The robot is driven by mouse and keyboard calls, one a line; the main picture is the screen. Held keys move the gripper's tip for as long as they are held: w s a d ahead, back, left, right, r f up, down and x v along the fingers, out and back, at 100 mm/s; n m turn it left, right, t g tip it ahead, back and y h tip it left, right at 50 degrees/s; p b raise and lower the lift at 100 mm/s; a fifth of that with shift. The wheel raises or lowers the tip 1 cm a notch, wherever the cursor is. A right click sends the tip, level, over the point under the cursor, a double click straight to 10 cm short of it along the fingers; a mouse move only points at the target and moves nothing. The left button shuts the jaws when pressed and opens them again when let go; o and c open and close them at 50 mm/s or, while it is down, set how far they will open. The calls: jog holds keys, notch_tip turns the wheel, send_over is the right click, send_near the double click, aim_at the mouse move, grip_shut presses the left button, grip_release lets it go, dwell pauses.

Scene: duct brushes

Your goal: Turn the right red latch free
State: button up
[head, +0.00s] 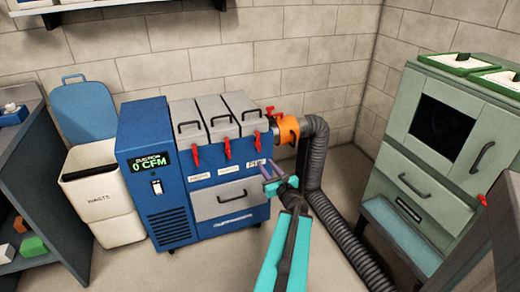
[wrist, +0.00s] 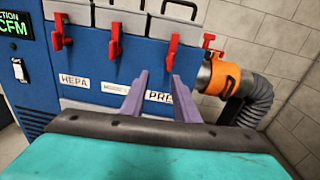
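Three red latches hang handle-down on the front of a blue duct machine. The right red latch (head: 257,138) is below the right grey filter door, and it also shows in the wrist view (wrist: 172,52). The middle latch (head: 228,149) and left latch (head: 196,156) sit to its left. My gripper (head: 270,171) has purple fingers, apart and empty. In the wrist view its fingertips (wrist: 160,74) point at the machine front, just below and slightly left of the right latch. I see no contact; the exact distance to the front cannot be told.
An orange collar (head: 287,130) with a grey corrugated hose (head: 318,160) stands right of the latches, a small red lever (head: 271,111) beside it. A grey drawer (head: 228,200) is below. A white bin (head: 103,200) is left; a green cabinet (head: 405,150) stands right.

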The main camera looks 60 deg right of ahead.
aim_at(260, 148)
jog(key=shift+s+d+r+m+h, duration=0.15)
jog(key=shift+s+d+r+m, duration=0.1)
jog(key=shift+s+d, duration=0.15)
jog(key=shift+s+d+r+m+h, duration=0.15)
jog(key=shift+s+d+m, duration=0.1)
jog(key=shift+s, duration=0.15)
jog(key=shift+w+d+f+b, duration=0.1)
jog(key=shift+w+f+b, duration=0.1)
jog(key=shift+b, duration=0.35)
jog(key=shift+b+x, duration=1.75)
jog(key=shift+x, duration=4.95)
jog(key=shift+s, duration=0.1)
jog(key=shift+r, duration=0.1)
jog(key=shift+c, duration=0.3)
